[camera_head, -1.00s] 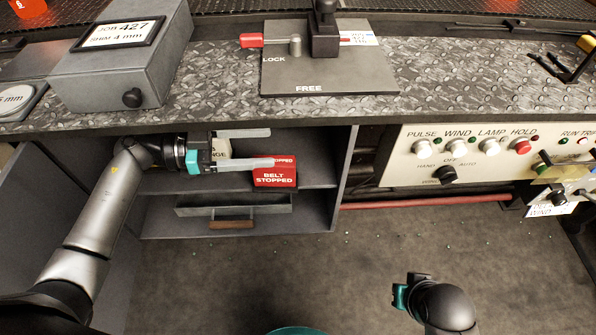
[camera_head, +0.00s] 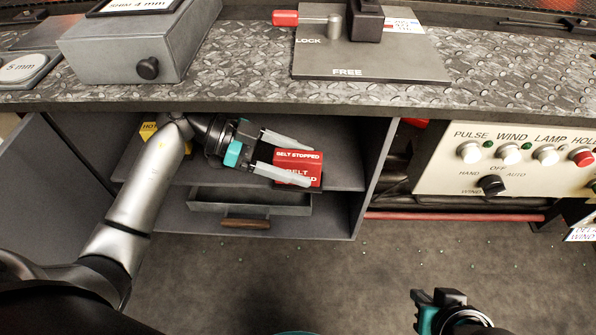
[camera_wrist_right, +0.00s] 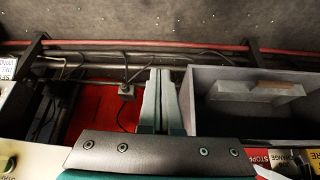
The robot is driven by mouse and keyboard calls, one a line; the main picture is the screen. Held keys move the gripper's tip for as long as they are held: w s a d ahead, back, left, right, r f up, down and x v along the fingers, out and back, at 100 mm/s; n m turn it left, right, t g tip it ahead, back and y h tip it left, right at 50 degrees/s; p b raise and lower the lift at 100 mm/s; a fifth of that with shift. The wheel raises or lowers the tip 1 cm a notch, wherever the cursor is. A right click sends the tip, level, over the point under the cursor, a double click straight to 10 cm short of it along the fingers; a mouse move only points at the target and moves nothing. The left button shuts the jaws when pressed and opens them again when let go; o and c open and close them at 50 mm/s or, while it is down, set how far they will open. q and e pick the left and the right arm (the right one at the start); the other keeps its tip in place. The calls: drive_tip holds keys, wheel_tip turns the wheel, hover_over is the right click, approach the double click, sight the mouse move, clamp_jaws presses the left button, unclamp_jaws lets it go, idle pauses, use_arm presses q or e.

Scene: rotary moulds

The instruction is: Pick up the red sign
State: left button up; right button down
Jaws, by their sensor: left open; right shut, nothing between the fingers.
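The red sign (camera_head: 311,163), lettered BELT STOPPED, stands on the upper shelf of the open cabinet under the counter. My left gripper (camera_head: 306,166) is open and reaches in from the left. Its upper finger lies along the sign's top edge in the picture, and its lower finger crosses the front face and hides part of the lettering. I cannot tell whether either finger touches the sign. My right gripper is shut and empty; its fingers show in the right wrist view (camera_wrist_right: 160,76). In the head view only my right wrist shows, low at the right, away from the sign.
The cabinet's side wall (camera_head: 372,175) stands right of the sign. A drawer (camera_head: 290,210) with a wooden handle is below. The counter (camera_head: 240,95) overhangs the shelf. A yellow sign (camera_head: 150,131) is at the shelf's left. A control panel (camera_head: 530,165) is at the right.

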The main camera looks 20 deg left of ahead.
sight(313, 168)
use_arm(q)
drive_tip(key=shift+w+d+f+b, duration=0.15)
drive_tip(key=shift+d+f+b, duration=0.05)
drive_tip(key=shift+d+b, duration=0.25)
drive_tip(key=shift+b+x, duration=0.3)
drive_tip(key=shift+x, duration=0.5)
drive_tip(key=shift+d+f, duration=0.1)
drive_tip(key=shift+d, duration=0.2)
use_arm(e)
drive_tip(key=shift+w+a+f+t+y, duration=0.1)
drive_tip(key=shift+w+a+t+y, duration=0.45)
drive_tip(key=shift+w+a+t, duration=0.5)
drive_tip(key=shift+w+a+f+t+y, duration=0.1)
drive_tip(key=shift+w+a+t+y, duration=0.55)
drive_tip(key=shift+a, duration=0.55)
use_arm(q)
drive_tip(key=shift+c, duration=0.2)
clamp_jaws()
